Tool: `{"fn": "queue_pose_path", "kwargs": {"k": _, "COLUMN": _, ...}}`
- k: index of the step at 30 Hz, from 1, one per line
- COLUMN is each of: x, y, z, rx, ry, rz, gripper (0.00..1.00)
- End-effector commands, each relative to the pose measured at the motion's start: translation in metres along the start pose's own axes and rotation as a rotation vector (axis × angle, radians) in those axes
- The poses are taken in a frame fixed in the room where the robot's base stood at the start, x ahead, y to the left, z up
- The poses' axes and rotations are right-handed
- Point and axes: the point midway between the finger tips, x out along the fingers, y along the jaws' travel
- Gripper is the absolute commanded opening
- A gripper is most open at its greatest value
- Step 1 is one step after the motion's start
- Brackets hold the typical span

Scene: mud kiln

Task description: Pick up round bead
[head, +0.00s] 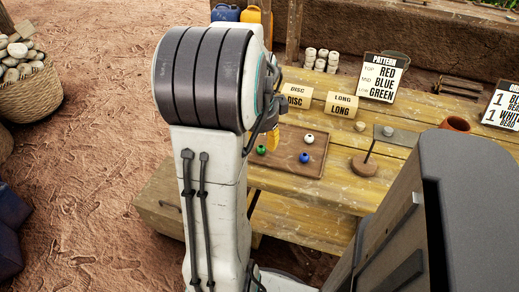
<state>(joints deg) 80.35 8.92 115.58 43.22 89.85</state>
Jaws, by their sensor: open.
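Small round beads sit on a brown tray (283,171) on the wooden table: a white bead (309,138), a blue bead (304,158) and a green bead (261,150). The beads stand apart from each other. A yellow-orange piece (272,140) shows at the tray's left, partly behind my arm; I cannot tell what it is. My raised arm fills the middle of the view and hides the tray's left side. My gripper cannot be made out behind it.
A stand with a round wooden base (364,166) and a thin rod is right of the tray. Label cards (343,104) and a pattern sign (382,78) stand behind. A reddish-brown pot (455,124) is farther right. The table front (305,192) is clear.

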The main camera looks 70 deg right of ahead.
Motion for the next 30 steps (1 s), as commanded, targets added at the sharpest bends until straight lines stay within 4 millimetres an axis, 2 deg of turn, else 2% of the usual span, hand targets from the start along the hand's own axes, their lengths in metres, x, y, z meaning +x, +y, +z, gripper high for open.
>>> {"fn": "queue_pose_path", "kwargs": {"k": 3, "x": 0.018, "y": 0.001, "z": -0.001, "rx": -0.001, "ry": 0.000, "rz": 0.004, "gripper": 0.38}}
{"fn": "queue_pose_path", "kwargs": {"k": 9, "x": 0.038, "y": 0.000, "z": -0.001, "rx": -0.001, "ry": 0.000, "rz": 0.003, "gripper": 0.38}}
{"fn": "queue_pose_path", "kwargs": {"k": 20, "x": 0.043, "y": 0.000, "z": 0.000, "rx": -0.002, "ry": 0.000, "rz": 0.001, "gripper": 0.38}}
{"fn": "queue_pose_path", "kwargs": {"k": 21, "x": 0.043, "y": 0.000, "z": 0.000, "rx": -0.002, "ry": 0.000, "rz": 0.001, "gripper": 0.41}}
{"fn": "queue_pose_path", "kwargs": {"k": 30, "x": 0.043, "y": 0.000, "z": 0.000, "rx": -0.002, "ry": 0.000, "rz": 0.001, "gripper": 0.14}}
